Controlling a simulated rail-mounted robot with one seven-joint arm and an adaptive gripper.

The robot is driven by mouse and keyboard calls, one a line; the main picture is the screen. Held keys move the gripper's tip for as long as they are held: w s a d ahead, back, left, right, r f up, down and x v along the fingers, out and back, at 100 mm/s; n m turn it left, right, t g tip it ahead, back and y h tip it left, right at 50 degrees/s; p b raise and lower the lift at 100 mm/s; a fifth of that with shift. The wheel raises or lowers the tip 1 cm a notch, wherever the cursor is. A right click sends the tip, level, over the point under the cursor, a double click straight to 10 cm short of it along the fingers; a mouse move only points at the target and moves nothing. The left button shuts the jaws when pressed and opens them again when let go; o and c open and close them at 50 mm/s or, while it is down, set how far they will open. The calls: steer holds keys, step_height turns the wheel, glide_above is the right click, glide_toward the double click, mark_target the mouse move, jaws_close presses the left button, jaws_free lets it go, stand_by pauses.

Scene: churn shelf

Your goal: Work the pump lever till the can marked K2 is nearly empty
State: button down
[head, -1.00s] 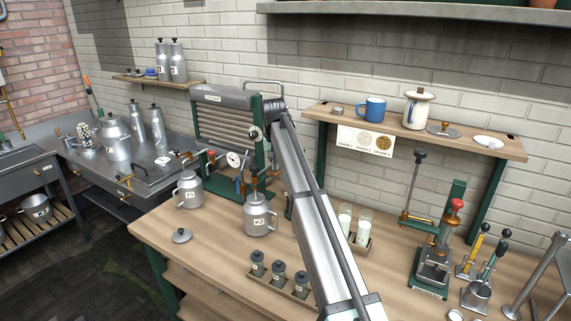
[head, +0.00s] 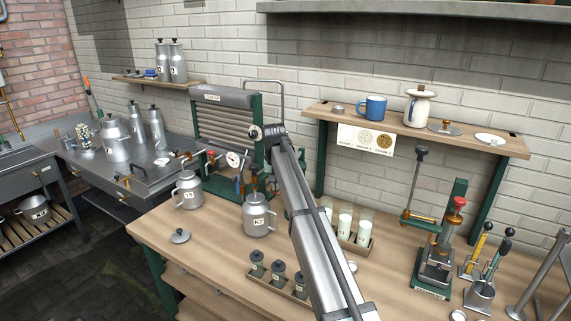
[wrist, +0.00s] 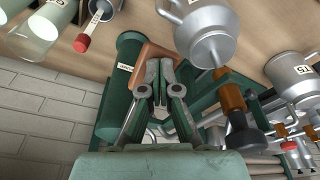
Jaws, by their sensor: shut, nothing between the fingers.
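The can marked K2 (head: 259,217) stands upright on the wooden bench, left of my arm, with its lid on. In the wrist view a grey can (wrist: 207,32), apparently the same one, is at the top, right of my fingers. My gripper (wrist: 166,68) is shut and empty. Its tips are beside a brown bar (wrist: 152,53) at a green labelled cylinder (wrist: 124,80), which looks like the pump. I cannot tell whether they touch the bar. In the head view my arm hides the gripper and most of this spot. The level inside K2 is not visible.
A ribbed cooler (head: 226,125) stands behind K2. A can marked T5 (head: 188,190) is to its left, with a loose lid (head: 180,236) in front. Several small canisters (head: 278,275) and a rack of white glasses (head: 345,226) flank my arm.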

steer(key=w+p+v, duration=0.2)
steer(key=p+v, duration=0.3)
steer(key=v, duration=0.5)
steer(key=shift+r, duration=0.25)
steer(key=shift+a, duration=0.1)
steer(key=shift+s+f+b+x, duration=0.1)
steer(key=shift+s+b+x, duration=0.35)
steer(key=shift+x, duration=1.3)
steer(key=shift+s+f+b+x, duration=0.1)
steer(key=shift+s+b+x, duration=0.4)
steer(key=shift+x, duration=1.3)
steer(key=shift+s+f+b+x, duration=0.15)
steer(key=shift+b+x, duration=0.55)
steer(key=shift+x, duration=1.05)
steer(key=shift+r, duration=0.3)
steer(key=w+p+v, duration=0.2)
steer(key=p+v, duration=0.3)
steer(key=v, duration=0.5)
steer(key=shift+r, duration=0.4)
steer(key=shift+w+f, duration=0.1)
